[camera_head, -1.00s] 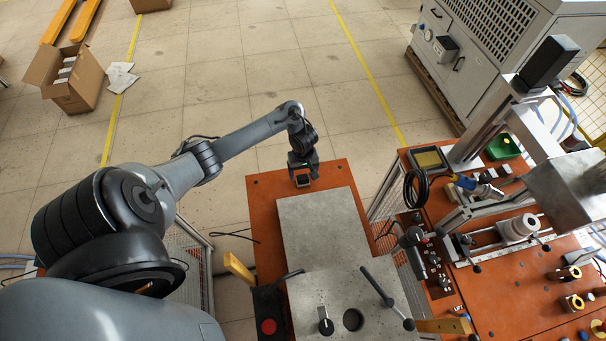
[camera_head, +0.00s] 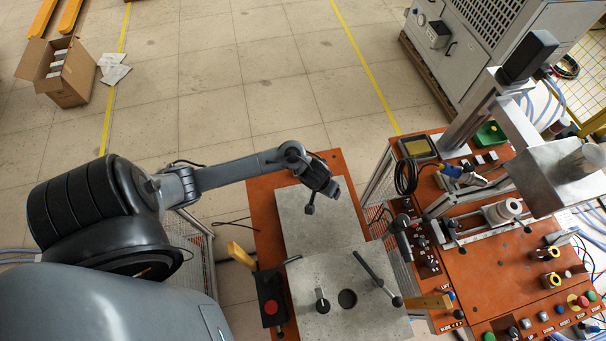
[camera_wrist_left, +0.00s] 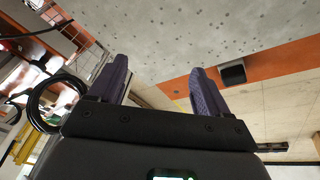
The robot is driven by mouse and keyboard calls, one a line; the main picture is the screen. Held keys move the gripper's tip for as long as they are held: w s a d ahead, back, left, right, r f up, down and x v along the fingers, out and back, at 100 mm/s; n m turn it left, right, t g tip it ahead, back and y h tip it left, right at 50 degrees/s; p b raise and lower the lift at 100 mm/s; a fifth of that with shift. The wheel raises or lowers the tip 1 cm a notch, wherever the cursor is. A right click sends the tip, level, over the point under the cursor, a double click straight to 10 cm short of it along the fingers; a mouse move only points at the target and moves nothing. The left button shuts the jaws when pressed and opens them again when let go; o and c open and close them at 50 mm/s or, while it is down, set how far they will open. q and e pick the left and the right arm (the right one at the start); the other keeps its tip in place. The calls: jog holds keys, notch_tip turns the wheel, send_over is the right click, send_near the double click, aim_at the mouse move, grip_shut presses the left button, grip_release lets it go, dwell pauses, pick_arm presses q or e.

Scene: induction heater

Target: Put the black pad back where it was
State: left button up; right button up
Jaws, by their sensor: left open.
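The black pad (camera_wrist_left: 232,73) shows in the left wrist view as a small dark block on the orange strip beside the grey speckled plate. In the head view I cannot make it out clearly, as my left arm covers that part of the bench. My left gripper (camera_head: 323,200) is above the grey plate (camera_head: 293,222) in the head view. In the left wrist view its two purple-grey fingers (camera_wrist_left: 158,68) are apart with nothing between them. The pad lies outside the fingers, to the right of them. My right gripper is in neither view.
The orange bench (camera_head: 264,195) carries the grey plate, a black box with a red button (camera_head: 271,307) and a dark handle bar (camera_head: 376,277). Open floor lies beyond.

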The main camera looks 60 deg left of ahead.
pick_arm(q)
jog(key=s+d+r+m+t, duration=0.1)
jog(key=s+d+r+m, duration=0.45)
jog(key=d, duration=0.35)
jog(key=s+d+r+m, duration=0.1)
jog(key=s+r+m, duration=0.1)
jog(key=s+r, duration=0.6)
jog(key=shift+s+r+g+h, duration=0.3)
jog(key=shift+s+r+g, duration=0.05)
jog(key=shift+s+g, duration=0.1)
jog(key=shift+r, duration=0.1)
